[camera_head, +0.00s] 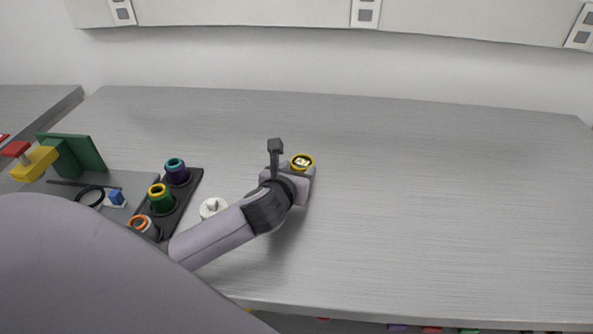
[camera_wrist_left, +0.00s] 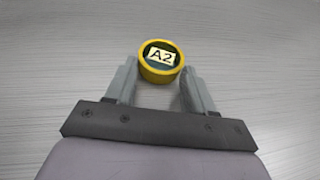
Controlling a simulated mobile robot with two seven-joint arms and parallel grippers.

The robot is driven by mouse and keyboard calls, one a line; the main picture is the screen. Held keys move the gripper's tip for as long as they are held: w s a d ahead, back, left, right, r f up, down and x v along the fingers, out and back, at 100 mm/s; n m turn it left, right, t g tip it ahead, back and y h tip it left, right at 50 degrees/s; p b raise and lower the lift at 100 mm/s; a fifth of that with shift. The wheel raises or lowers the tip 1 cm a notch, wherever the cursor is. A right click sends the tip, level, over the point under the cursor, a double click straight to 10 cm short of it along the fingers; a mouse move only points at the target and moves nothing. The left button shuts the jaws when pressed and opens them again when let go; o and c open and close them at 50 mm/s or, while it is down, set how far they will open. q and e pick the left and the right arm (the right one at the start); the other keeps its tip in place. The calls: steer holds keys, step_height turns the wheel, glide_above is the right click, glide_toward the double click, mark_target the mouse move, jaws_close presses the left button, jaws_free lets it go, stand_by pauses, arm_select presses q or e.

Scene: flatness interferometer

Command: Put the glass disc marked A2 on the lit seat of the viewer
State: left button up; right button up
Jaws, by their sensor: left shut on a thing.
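The glass disc A2 (camera_head: 303,162) has a yellow rim and a label reading A2. In the left wrist view the disc (camera_wrist_left: 161,61) sits between the fingertips, label facing the camera. My left gripper (camera_head: 300,171) is shut on it, over the middle of the bench; its height above the bench is hard to tell. At the left stands a device with a green upright plate (camera_head: 85,153), a grey base and a black ring (camera_head: 89,196); I cannot tell whether this is the viewer, and no lit seat is clear. My right gripper is not in view.
A black rack (camera_head: 188,192) at the left holds several coloured, ringed pieces, including a green one with a yellow rim (camera_head: 160,197). A white round piece (camera_head: 212,207) lies beside my left arm. The bench (camera_head: 450,200) is clear on the right.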

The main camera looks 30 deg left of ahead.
arm_select(q)
steer(key=shift+f, duration=0.1)
steer(key=o, duration=1.1)
